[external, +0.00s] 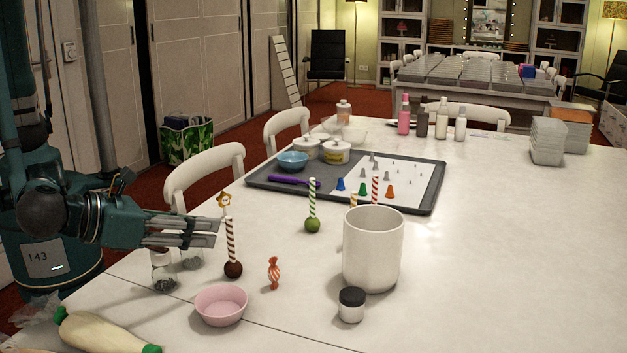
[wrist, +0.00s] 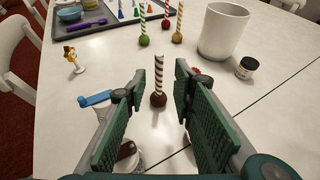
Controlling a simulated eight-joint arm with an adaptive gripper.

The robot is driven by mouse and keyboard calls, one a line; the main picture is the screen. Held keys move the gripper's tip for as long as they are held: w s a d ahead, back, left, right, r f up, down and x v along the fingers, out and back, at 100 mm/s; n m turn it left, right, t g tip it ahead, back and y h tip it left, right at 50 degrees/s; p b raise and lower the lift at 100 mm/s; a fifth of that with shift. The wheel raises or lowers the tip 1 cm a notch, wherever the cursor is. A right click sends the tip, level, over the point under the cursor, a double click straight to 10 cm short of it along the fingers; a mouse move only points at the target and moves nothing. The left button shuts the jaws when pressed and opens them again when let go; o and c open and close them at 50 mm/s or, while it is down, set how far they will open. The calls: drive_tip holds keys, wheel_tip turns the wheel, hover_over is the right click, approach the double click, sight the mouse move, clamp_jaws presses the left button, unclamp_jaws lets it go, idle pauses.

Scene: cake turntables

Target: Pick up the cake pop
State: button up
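A brown cake pop (external: 233,269) stands ball-down on the white table, its brown-and-white striped stick upright. It also shows in the wrist view (wrist: 158,99), centred between my finger pads and apart from them. My gripper (external: 216,232) is open and empty, coming in from the left beside the stick; in the wrist view its two green pads (wrist: 160,84) flank the pop. A green cake pop (external: 312,225) with a green-striped stick stands farther back. Two more pops, a yellowish one (wrist: 177,38) and a reddish one (wrist: 166,23), show in the wrist view; the mug partly hides them in the external view.
A white mug (external: 373,250), a black-lidded jar (external: 351,304), a pink bowl (external: 221,306) and a wrapped candy (external: 273,273) stand nearby. Small glass jars (external: 164,272) are below my gripper. A star-topped stick (external: 224,204) is behind it. A dark tray (external: 277,174) lies behind.

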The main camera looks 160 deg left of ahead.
drive_tip(key=shift+x, duration=1.25)
drive_tip(key=shift+a+f+b, duration=0.1)
drive_tip(key=shift+b, duration=0.2)
drive_tip(key=b, duration=0.1)
hover_over(233, 262)
drive_tip(key=shift+s+f, duration=0.2)
drive_tip(key=shift+f, duration=0.3)
drive_tip(key=shift+s+f, duration=0.2)
drive_tip(key=shift+f, duration=0.35)
drive_tip(key=shift+c, duration=0.7)
clamp_jaws()
